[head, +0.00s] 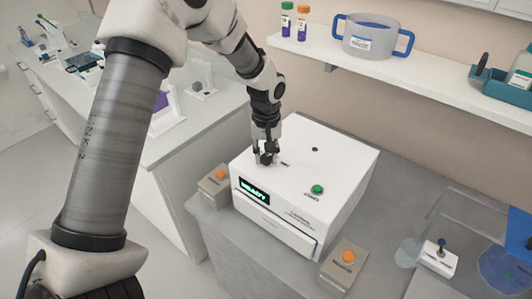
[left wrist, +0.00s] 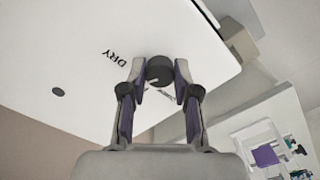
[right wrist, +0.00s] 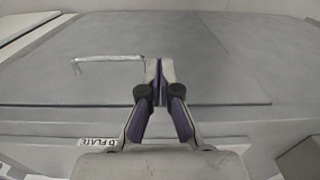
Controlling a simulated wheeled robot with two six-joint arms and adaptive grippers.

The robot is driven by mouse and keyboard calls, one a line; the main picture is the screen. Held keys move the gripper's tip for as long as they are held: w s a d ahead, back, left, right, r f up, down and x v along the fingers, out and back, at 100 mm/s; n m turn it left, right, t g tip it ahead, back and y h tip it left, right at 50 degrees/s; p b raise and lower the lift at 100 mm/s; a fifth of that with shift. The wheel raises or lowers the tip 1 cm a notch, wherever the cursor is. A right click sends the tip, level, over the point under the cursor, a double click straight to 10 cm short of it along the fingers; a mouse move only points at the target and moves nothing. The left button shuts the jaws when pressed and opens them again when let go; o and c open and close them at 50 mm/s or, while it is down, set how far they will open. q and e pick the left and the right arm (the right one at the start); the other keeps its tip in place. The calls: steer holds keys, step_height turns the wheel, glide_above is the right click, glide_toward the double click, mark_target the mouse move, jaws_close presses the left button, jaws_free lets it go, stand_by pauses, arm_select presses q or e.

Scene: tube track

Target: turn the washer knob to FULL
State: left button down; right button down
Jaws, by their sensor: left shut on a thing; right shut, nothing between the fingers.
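The washer (head: 330,160) is a white box on the grey bench, with a green READY display (head: 254,191) on its front. The black knob (left wrist: 160,69) sits on its top near the left corner. My left gripper (head: 266,155) points down at the knob, and in the left wrist view its fingers (left wrist: 160,76) are closed around the knob's sides. The word DRY is printed beside the knob; other lettering there is partly hidden by a finger. A green button (head: 317,189) is on the washer's top. My right gripper (right wrist: 160,80) is shut and empty above a grey surface.
Two boxes with orange buttons stand by the washer, one at its left (head: 214,183) and one in front (head: 345,265). A shelf (head: 350,58) behind holds a blue-handled tub (head: 371,36). A small white block with a dark joystick (head: 438,257) stands at the right.

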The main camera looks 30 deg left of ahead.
mark_target(266, 155)
arm_select(q)
steer(key=shift+n, duration=2.2)
steer(key=c, duration=1.1)
jaws_free()
steer(key=shift+c, duration=0.2)
steer(key=shift+o, duration=1.4)
steer(key=shift+w+a+f, duration=0.2)
steer(key=shift+a, duration=0.05)
steer(key=shift+r+p, duration=0.3)
steer(key=shift+r, duration=0.05)
step_height(266, 155, up, 11)
steer(key=shift+r, duration=0.15)
